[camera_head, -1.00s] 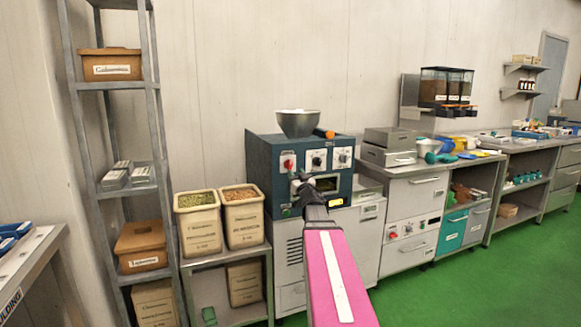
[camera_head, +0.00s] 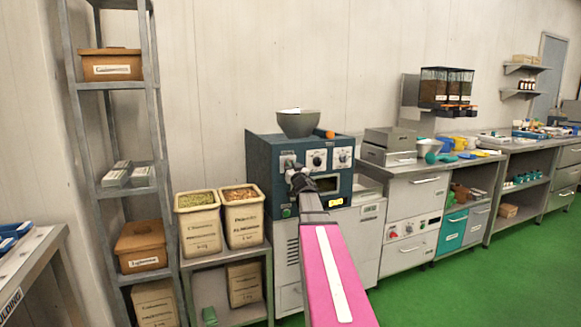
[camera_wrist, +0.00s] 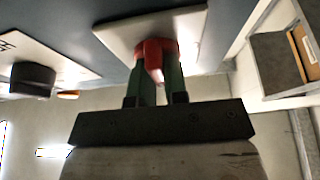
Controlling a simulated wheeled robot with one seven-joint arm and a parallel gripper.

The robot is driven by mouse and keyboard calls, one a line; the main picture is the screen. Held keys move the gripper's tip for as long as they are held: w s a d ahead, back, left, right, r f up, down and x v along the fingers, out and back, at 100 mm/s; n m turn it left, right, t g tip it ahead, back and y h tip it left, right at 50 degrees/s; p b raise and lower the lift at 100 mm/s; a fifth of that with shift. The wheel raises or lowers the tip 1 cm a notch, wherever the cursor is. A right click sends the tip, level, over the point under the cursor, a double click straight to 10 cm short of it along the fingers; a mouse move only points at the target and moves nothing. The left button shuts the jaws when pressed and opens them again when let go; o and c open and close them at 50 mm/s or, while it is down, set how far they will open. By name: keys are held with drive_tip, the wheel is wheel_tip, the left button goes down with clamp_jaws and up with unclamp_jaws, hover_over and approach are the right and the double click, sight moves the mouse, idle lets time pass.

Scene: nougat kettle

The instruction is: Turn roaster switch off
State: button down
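The roaster (camera_head: 262,170) is a dark teal box with white-plated switches on its front and a grey bowl (camera_head: 297,123) on top. Its red switch (camera_wrist: 152,50) is in the wrist view, on a white plate (camera_wrist: 122,33). In the head view my gripper (camera_head: 294,172) hides the red switch. In the wrist view my gripper (camera_wrist: 155,78) has its two green fingers on either side of the red switch, close against it, with a narrow gap between them. A black knob (camera_wrist: 33,78) sits on another white plate to the left.
Two more knobs (camera_head: 317,158) are on the roaster front, right of my gripper. Open ingredient bins (camera_head: 198,222) stand on a low table at the left. A metal shelf (camera_head: 112,85) stands further left. Steel counters (camera_head: 412,187) run to the right. The green floor is clear at the right.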

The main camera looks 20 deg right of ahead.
drive_tip(key=shift+n+y, duration=0.4)
drive_tip(key=shift+n, duration=0.3)
drive_tip(key=n+y, duration=0.1)
drive_tip(key=n, duration=0.2)
drive_tip(key=n+y, duration=0.2)
drive_tip(key=shift+n+g, duration=0.4)
drive_tip(key=n+g+y, duration=0.1)
drive_tip(key=n, duration=0.2)
drive_tip(key=n+y, duration=0.1)
drive_tip(key=n, duration=0.2)
drive_tip(key=shift+a+g, duration=0.15)
drive_tip(key=shift+g, duration=0.25)
drive_tip(key=n+g, duration=0.1)
drive_tip(key=n, duration=0.1)
drive_tip(key=n+y, duration=0.1)
drive_tip(key=n, duration=0.2)
drive_tip(key=shift+f+g, duration=0.15)
drive_tip(key=shift+g, duration=0.25)
drive_tip(key=shift+a+n+g, duration=0.1)
drive_tip(key=shift+n+g, duration=0.7)
drive_tip(key=shift+n, duration=1.2)
drive_tip(key=shift+f+n, duration=0.1)
drive_tip(key=shift+n, duration=0.2)
drive_tip(key=c, duration=1.1)
unclamp_jaws()
drive_tip(key=shift+c, duration=0.2)
